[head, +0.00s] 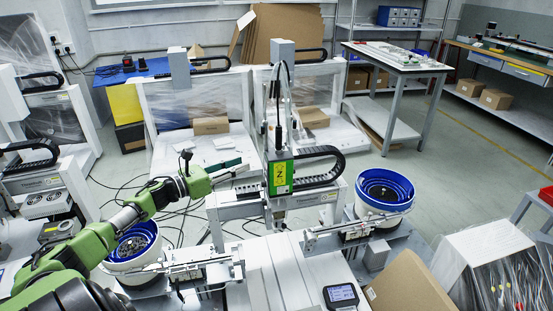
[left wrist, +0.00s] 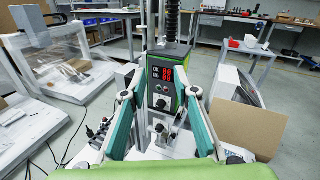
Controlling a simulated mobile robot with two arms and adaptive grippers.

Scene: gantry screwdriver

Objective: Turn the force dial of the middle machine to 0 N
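The middle machine (head: 279,177) is a gantry with a green and black screwdriver head in the centre of the head view. The left wrist view shows the head's black front panel, with a red lit display (left wrist: 163,73) and a dark round dial (left wrist: 161,104) below it. The display and dial marks are too small to read surely. My left gripper (head: 242,170) is left of the head. In the left wrist view its two teal fingers (left wrist: 158,95) are spread on either side of the panel, with nothing between them. I cannot tell how far they are from the dial. My right gripper is not in view.
Blue-rimmed feeder bowls stand left (head: 134,245) and right (head: 385,191) of the middle machine. A small handheld display (head: 341,295) lies in front. A cardboard piece (head: 408,285) leans at front right. Other gantry machines stand behind and at left.

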